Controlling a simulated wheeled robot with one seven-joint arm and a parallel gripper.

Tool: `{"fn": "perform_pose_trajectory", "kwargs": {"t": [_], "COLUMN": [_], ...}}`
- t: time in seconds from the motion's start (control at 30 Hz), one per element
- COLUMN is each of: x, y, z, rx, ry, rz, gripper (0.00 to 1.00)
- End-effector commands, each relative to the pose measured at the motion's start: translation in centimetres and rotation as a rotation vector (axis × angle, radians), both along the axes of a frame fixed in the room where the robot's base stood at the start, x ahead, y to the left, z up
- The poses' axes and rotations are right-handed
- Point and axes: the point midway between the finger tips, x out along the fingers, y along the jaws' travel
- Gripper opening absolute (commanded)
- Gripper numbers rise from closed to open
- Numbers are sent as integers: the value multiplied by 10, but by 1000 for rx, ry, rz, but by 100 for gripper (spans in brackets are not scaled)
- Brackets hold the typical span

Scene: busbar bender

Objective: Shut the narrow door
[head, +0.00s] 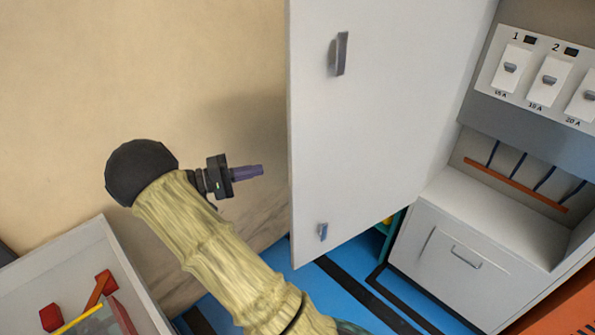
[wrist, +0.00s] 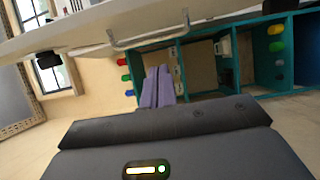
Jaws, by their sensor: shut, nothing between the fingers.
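The narrow door (head: 380,120) stands open in the head view, a tall pale grey panel swung out from the cabinet on the right. It has a dark handle (head: 341,54) near its top and a small grey catch (head: 323,232) near its bottom. My gripper (head: 261,170) is shut and empty, with its purple fingers just left of the door's free edge; they look apart from it. In the wrist view the purple fingers (wrist: 158,86) are together, below a pale panel edge (wrist: 200,18) with a metal bar handle (wrist: 165,36).
The cabinet has numbered breaker switches (head: 549,80) and a lower grey drawer front (head: 450,262). An open box (head: 62,245) with red pieces stands lower left. Teal shelving (wrist: 255,60) with coloured items shows in the wrist view. Blue floor (head: 305,280) with black stripes lies below.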

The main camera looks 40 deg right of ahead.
Motion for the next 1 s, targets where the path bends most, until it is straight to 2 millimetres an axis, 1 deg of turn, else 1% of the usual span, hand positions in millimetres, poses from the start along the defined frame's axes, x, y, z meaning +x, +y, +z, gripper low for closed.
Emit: {"fn": "perform_pose_trajectory", "kwargs": {"t": [0.17,0.33,0.47,0.87,0.9,1.0], "x": [-1,-4,-11,-34,-37,-52], "y": [-1,-11,-28,-95,-97,-94], "z": [0,0,1,1,1,1], "rx": [3,6,7,6,8,8], "ry": [1,2,4,3,5,5], "rz": [-1,-3,-4,-6,-3,-2], "gripper": [0,0,0,0,0,0]}}
